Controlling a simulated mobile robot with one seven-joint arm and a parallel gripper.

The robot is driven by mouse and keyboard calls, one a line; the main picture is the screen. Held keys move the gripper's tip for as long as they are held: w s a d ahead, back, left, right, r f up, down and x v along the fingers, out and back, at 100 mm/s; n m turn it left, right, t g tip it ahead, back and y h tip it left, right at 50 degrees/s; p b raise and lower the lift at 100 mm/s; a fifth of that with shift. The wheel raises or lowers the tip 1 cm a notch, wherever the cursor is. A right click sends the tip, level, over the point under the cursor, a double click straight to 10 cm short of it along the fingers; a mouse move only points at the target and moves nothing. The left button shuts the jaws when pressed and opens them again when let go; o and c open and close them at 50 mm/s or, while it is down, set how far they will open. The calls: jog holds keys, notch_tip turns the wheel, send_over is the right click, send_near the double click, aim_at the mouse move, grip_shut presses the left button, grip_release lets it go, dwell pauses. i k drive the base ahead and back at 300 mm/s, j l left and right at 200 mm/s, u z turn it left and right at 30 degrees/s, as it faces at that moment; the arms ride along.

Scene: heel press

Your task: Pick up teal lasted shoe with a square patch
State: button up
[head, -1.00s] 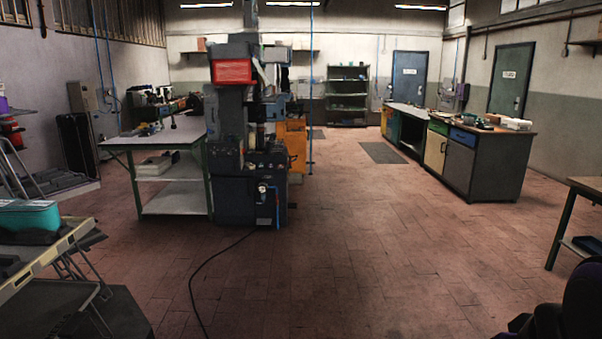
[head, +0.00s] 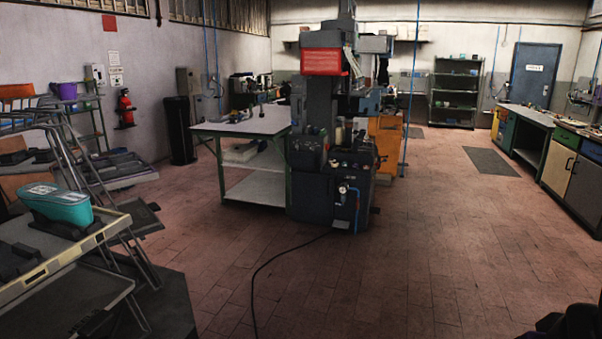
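A teal shoe-like object (head: 62,206) is at the left of the head view, on a dark base on the upper level of a tray rack (head: 108,226). My gripper is not in view. A dark form at the bottom right corner may be part of my arm, and it is far from the teal object.
A dark press machine (head: 330,130) with a red box stands in the middle, beside a white-topped table (head: 240,122). A black cable (head: 262,280) lies on the floor. The tiled floor (head: 420,250) is open in front and to the right.

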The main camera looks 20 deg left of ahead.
aim_at(71, 209)
jog(key=i+u, duration=0.2)
jog(key=u, duration=0.2)
jog(key=i+u, duration=0.2)
jog(key=u, duration=0.15)
jog(key=i+u, duration=0.2)
jog(key=u, duration=0.2)
jog(key=i+u, duration=0.2)
jog(key=u, duration=0.2)
jog(key=i+u, duration=0.15)
jog(key=u, duration=0.2)
jog(key=i+l+u, duration=0.15)
jog(key=u, duration=0.25)
